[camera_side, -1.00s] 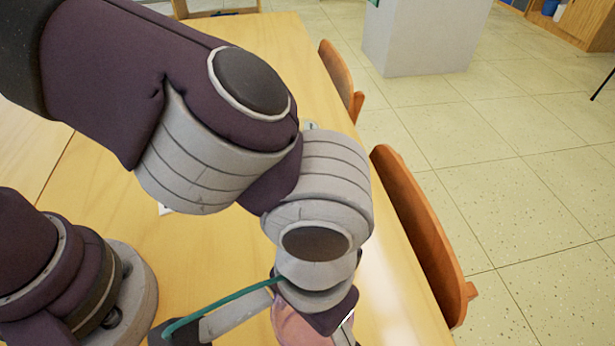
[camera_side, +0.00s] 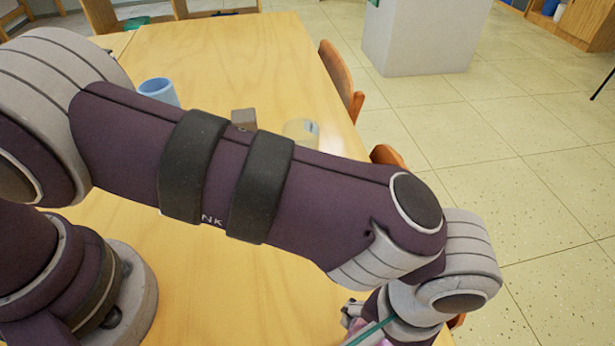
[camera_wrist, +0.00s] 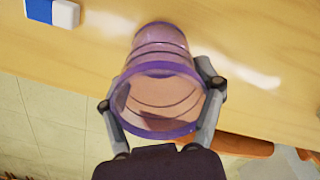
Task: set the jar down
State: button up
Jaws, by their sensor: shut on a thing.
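The jar (camera_wrist: 158,52) is see-through pinkish with a purple rim. In the wrist view it sits between the two fingers of my gripper (camera_wrist: 162,92), which is shut on it. Its open mouth faces the wrist camera and its far end lies against the view of the wooden table (camera_wrist: 255,45). I cannot tell whether its base touches the tabletop. In the side view my gripper is low at the bottom right, near the table's right edge, mostly hidden by my arm; only a pinkish bit of the jar (camera_side: 352,324) shows.
A blue-and-white eraser (camera_wrist: 50,11) lies near the jar. A blue cup (camera_side: 158,92), a grey block (camera_side: 243,118) and a clear pale round object (camera_side: 301,130) stand farther back. Chairs (camera_side: 340,78) line the right edge. The far table is clear.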

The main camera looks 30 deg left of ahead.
jog(key=o, duration=1.2)
jog(key=shift+c, duration=0.2)
notch_tip(320, 180, up, 12)
jog(key=w+a+r+t+h, duration=0.1)
jog(key=w+a+r, duration=0.5)
jog(key=a, duration=0.2)
jog(key=w+a+r+n+t, duration=0.1)
jog(key=w+a+r+t, duration=0.1)
jog(key=a, duration=0.8)
jog(key=s+a+f+t, duration=0.1)
jog(key=s+a, duration=0.2)
jog(key=a, duration=0.4)
jog(key=s+a+f+t+y, duration=0.1)
jog(key=s+a+f, duration=0.1)
jog(key=s+a, duration=0.2)
jog(key=a, duration=0.2)
jog(key=shift+s+a+f+n+t, duration=0.25)
jog(key=shift+s+a+n+t, duration=0.05)
jog(key=shift+a+n, duration=0.1)
